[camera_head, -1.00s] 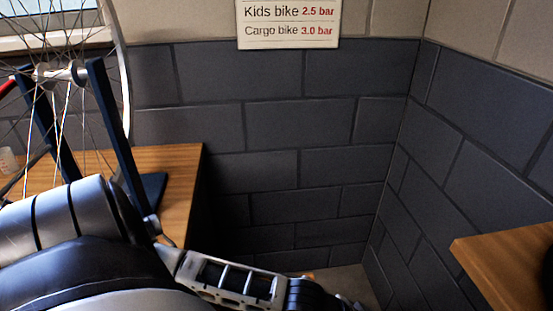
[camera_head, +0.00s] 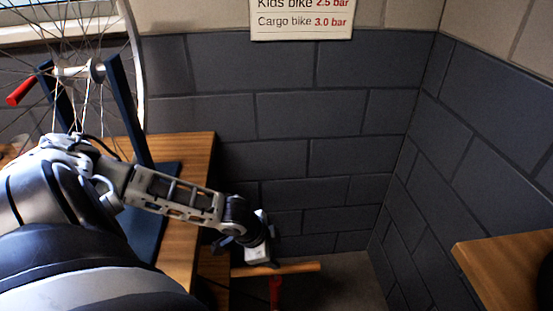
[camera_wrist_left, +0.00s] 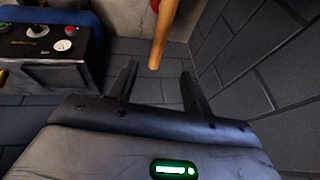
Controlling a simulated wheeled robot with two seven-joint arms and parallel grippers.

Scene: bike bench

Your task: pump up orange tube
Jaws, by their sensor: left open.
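A floor pump's wooden handle bar (camera_head: 300,267) shows low in the middle of the head view, on a red upright (camera_head: 275,291). My left gripper (camera_head: 260,260) is at the bar's left part, pointing down. I see no orange tube. My right gripper is out of view.
A spoked wheel (camera_head: 137,70) stands in a dark blue stand (camera_head: 125,105) on the wooden bench (camera_head: 195,150) at left. A pressure sign (camera_head: 300,20) hangs on the wall. Another wooden top (camera_head: 500,260) is at right. A dark box with knobs (camera_wrist_left: 45,72) shows at left in the wrist view.

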